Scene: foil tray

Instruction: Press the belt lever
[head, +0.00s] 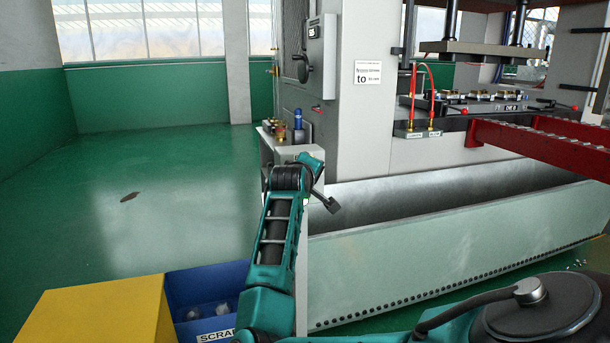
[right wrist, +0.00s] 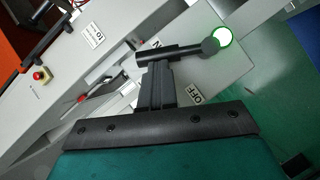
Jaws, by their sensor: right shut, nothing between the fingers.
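The belt lever (right wrist: 190,50) shows in the right wrist view as a dark bar with a round knob at its right end. An OFF label and a partly hidden label ending in N lie on the grey panel around it. My right gripper (right wrist: 157,68) is shut and empty. Its fingertips overlap the bar in the picture; I cannot tell whether they touch it. In the head view my right arm (head: 275,235) rises in the middle, its wrist in front of the machine's side. The lever cannot be made out clearly there. My left gripper is not in view.
A green-lit round lamp (right wrist: 222,36) glows behind the knob. A red button (right wrist: 40,75) sits on the panel at left. A blue scrap bin (head: 207,277) and a yellow box (head: 105,310) stand at lower left. A red rail (head: 545,145) juts in at right. The green floor (head: 150,220) is mostly clear.

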